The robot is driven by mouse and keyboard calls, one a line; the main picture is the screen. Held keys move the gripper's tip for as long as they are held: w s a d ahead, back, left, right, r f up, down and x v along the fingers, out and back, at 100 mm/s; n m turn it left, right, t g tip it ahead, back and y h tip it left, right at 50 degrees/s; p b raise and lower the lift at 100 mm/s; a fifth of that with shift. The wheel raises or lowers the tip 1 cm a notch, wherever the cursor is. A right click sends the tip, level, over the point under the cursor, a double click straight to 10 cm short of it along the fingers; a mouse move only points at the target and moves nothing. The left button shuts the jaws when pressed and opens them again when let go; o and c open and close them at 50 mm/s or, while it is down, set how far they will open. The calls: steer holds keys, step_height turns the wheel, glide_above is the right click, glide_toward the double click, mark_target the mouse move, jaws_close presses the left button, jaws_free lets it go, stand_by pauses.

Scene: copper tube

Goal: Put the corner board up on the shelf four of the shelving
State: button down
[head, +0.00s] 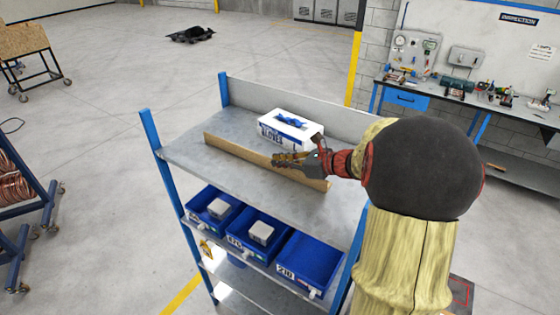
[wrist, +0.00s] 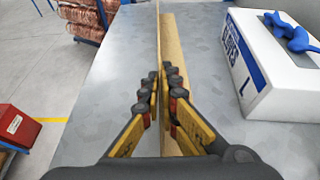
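The corner board (head: 235,150) is a long, thin brown angle strip. It appears to rest lengthwise on the grey top shelf (head: 185,147) of the blue-post shelving, with one face upright. My gripper (head: 277,160) is at the board's upper edge, right of its middle. In the wrist view, the fingers of my gripper (wrist: 161,80) are closed to a narrow gap on either side of the upright face of the corner board (wrist: 170,45). They look shut on it. The lower part of the board near me is hidden by the fingers.
A white and blue glove box (head: 290,128) stands just behind the board. Blue bins (head: 310,262) fill the shelf below. A workbench (head: 480,100) stands at the right, and a rack of copper coils (head: 15,188) at the left. Open floor lies left of the shelving.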

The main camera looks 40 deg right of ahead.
steer(key=shift+f, duration=0.1)
steer(key=c, duration=2.6)
jaws_free()
steer(key=shift+f, duration=0.15)
steer(key=o, duration=0.6)
steer(key=shift+c, duration=0.2)
